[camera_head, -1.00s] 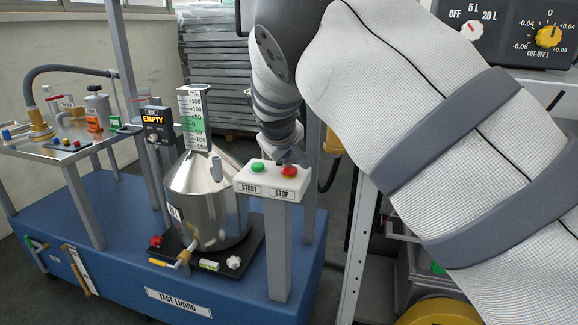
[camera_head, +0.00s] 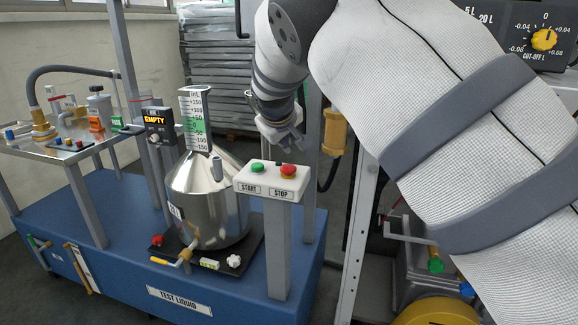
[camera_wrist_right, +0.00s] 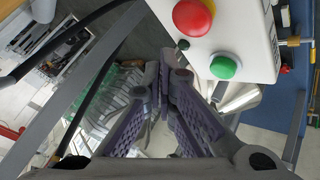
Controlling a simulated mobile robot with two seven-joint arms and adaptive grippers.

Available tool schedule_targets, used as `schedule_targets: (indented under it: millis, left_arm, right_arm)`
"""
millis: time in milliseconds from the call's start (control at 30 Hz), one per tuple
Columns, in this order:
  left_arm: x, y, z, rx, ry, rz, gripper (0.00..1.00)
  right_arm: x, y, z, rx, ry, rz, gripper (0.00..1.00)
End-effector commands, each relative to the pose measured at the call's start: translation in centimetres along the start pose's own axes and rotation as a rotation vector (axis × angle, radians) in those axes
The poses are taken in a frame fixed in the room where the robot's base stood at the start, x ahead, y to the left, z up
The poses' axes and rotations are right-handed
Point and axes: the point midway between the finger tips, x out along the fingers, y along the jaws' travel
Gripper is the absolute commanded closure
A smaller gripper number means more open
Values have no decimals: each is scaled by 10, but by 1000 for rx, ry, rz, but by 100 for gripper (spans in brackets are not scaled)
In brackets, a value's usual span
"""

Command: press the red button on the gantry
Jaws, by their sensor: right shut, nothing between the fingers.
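The red button (camera_head: 289,170), labelled STOP, sits on a white control box (camera_head: 262,180) on a grey post. A green button (camera_head: 258,167), labelled START, is to its left. My right gripper (camera_head: 292,141) is shut and empty, just behind and above the red button and apart from it in the head view. In the right wrist view the shut fingertips (camera_wrist_right: 172,62) are beside the box, with the red button (camera_wrist_right: 192,17) and green button (camera_wrist_right: 223,67) in sight. My left gripper is not in view.
A steel vessel (camera_head: 205,195) with a scale neck stands left of the post on a blue base (camera_head: 110,255). A display (camera_head: 158,122) reads EMPTY. A panel with a yellow knob (camera_head: 544,39) is at upper right.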

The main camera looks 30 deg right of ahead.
Motion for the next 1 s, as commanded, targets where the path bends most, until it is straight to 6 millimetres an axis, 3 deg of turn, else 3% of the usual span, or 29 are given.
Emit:
schedule_targets:
  millis: [300,1000]
  left_arm:
    - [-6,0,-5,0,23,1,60]
    - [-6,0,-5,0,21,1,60]
  right_arm:
    - [-21,15,-15,2,2,0,100]
    - [-20,15,-15,1,0,0,100]
